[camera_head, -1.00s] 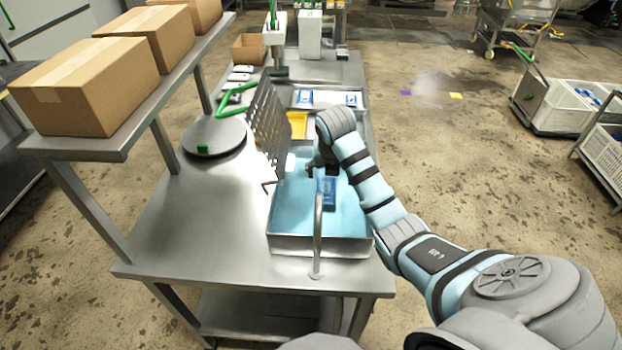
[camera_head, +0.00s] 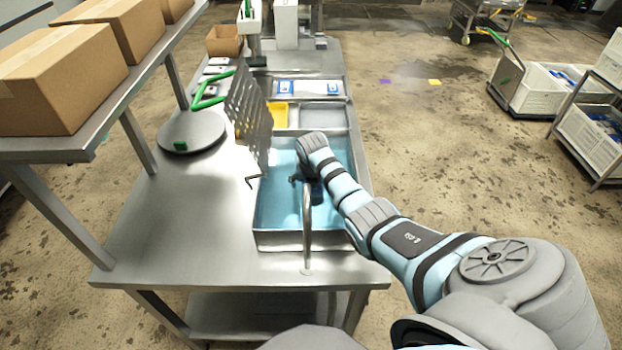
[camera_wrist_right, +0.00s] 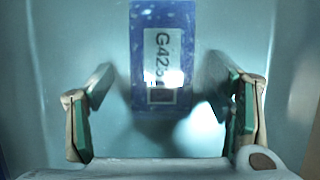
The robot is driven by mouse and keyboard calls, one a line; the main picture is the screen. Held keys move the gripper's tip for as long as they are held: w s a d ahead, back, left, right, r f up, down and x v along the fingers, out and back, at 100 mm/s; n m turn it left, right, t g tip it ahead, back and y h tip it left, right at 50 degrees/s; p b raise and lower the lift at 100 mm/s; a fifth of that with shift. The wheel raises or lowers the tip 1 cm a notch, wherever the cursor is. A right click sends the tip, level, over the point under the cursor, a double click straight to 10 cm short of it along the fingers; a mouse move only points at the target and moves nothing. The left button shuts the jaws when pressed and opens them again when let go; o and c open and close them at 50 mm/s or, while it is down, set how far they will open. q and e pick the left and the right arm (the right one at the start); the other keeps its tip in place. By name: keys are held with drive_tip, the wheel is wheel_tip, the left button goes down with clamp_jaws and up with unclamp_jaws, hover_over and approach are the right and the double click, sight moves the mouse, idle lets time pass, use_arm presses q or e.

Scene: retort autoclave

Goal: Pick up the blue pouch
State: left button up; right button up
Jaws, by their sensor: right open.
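The blue pouch (camera_wrist_right: 165,55) has a white label with the text "G42" partly readable. It lies in the water-filled metal sink (camera_head: 291,240), seen at the top middle of the right wrist view. In the head view the pouch (camera_head: 317,192) is mostly hidden by my right arm. My right gripper (camera_wrist_right: 162,102) is open, its fingers apart on either side of the pouch's lower end and not touching it. In the head view the right gripper (camera_head: 305,182) is low in the sink and partly hidden. My left gripper is not in view.
A curved faucet (camera_head: 307,225) rises at the sink's near edge. A perforated metal panel (camera_head: 252,115) stands along its left side. A tray with white-and-blue pouches (camera_head: 287,88) lies beyond. Cardboard boxes (camera_head: 65,80) sit on the left shelf. The near-left steel counter (camera_head: 180,220) is bare.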

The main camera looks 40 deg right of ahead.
drive_tip(key=shift+s+r, duration=0.2)
drive_tip(key=shift+s, duration=0.05)
drive_tip(key=c, duration=1.3)
drive_tip(key=shift+r, duration=0.1)
